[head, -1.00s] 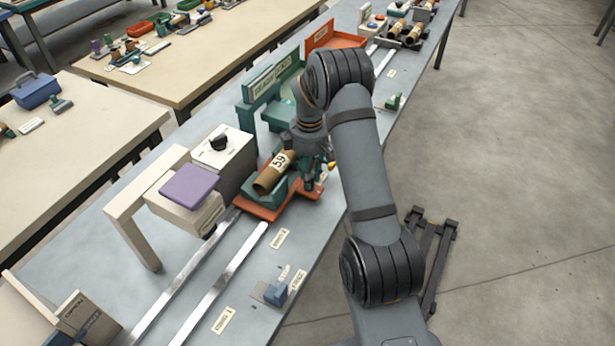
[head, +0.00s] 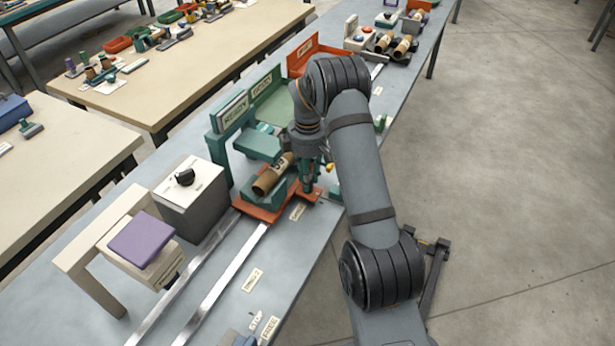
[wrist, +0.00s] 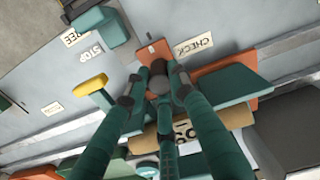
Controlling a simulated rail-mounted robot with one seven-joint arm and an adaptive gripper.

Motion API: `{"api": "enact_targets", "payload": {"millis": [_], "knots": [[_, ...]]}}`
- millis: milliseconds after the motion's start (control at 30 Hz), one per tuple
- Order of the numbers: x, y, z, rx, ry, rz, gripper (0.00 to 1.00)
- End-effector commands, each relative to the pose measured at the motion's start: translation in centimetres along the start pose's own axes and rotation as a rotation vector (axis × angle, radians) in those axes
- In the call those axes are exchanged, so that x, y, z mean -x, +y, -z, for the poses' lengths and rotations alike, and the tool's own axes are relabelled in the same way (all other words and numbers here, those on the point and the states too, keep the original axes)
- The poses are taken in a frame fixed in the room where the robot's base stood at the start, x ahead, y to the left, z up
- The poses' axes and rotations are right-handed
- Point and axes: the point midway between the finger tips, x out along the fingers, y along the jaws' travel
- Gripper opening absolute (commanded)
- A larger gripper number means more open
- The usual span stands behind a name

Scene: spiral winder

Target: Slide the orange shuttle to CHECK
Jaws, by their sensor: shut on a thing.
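The orange shuttle (head: 255,213) sits on the pale rails, bearing a teal cradle (head: 258,198) with a brown cardboard tube (head: 268,181). In the wrist view, the shuttle's orange tab (wrist: 152,50) carries a dark round knob (wrist: 159,84). My gripper (wrist: 158,80) is shut on this knob; in the head view, my gripper (head: 308,188) is at the shuttle's right end. The CHECK label (wrist: 193,45) lies on the table close beside the tab. In the head view, this label (head: 297,212) is too small to read.
A teal frame with a READY sign (head: 235,116) stands just behind the shuttle. A grey box with a black knob (head: 190,195) and a beige frame with a purple block (head: 140,236) stand left. A STOP label (wrist: 90,51) and a yellow-handled part (wrist: 90,86) show in the wrist view.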

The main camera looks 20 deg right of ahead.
Motion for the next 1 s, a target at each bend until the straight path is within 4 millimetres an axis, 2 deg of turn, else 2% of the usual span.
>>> {"api": "enact_targets", "payload": {"millis": [33, 167, 200, 500, 833, 1000], "knots": [[-0.3, -0.2, -0.6, -0.007, -0.008, 0.012, 0.00], [-0.3, -0.3, -0.6, -0.007, -0.008, 0.012, 0.00], [-0.3, -0.3, -0.6, -0.007, -0.008, 0.012, 0.24], [-0.1, -0.1, -0.3, -0.004, -0.004, 0.007, 0.42], [0.2, -0.1, -0.1, -0.002, -0.002, 0.002, 0.42], [2.3, 0.1, 0.0, -0.001, 0.000, -0.001, 0.42]]}}
